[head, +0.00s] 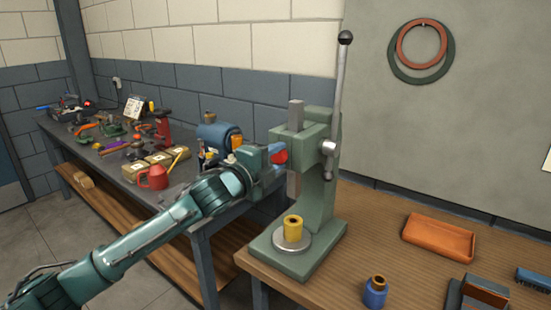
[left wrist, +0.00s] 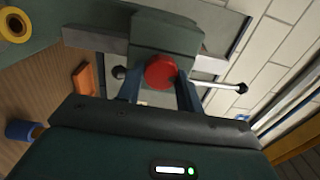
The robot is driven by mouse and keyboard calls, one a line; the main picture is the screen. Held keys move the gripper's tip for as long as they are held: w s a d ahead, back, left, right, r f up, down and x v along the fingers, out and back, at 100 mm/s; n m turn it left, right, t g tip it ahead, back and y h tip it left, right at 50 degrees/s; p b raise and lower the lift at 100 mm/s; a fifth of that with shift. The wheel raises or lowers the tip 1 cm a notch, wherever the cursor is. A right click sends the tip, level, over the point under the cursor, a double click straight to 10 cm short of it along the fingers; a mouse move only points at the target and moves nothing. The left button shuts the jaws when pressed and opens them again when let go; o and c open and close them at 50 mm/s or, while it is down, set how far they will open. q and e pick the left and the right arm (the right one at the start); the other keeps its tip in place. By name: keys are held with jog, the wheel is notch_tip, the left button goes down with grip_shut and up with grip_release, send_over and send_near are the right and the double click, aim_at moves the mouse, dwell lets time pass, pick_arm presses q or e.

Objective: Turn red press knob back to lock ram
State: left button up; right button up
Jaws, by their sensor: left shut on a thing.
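The green arbor press (head: 322,205) stands on the wooden bench, with its grey ram (head: 294,185) upright at the front of its head. The red knob (head: 281,157) is on the side of the press head, partly hidden by my left gripper (head: 272,158). In the left wrist view the red knob (left wrist: 161,72) sits between the two fingers of my left gripper (left wrist: 160,88), which is shut on it. The long lever (head: 341,90) with a black ball end points up. My right gripper is not in view.
A yellow bushing (head: 293,228) stands on the round plate (head: 291,243) below the ram. A blue part (head: 375,292) and an orange tray (head: 438,238) are on the bench to the right. A cluttered second table (head: 140,170) stands behind my left arm.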

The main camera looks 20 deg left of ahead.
pick_arm(q)
jog(key=shift+f, duration=0.1)
jog(key=o, duration=1)
jog(key=b+v, duration=0.3)
jog(key=v, duration=1)
jog(key=shift+s+b, duration=0.1)
jog(key=shift+b, duration=0.25)
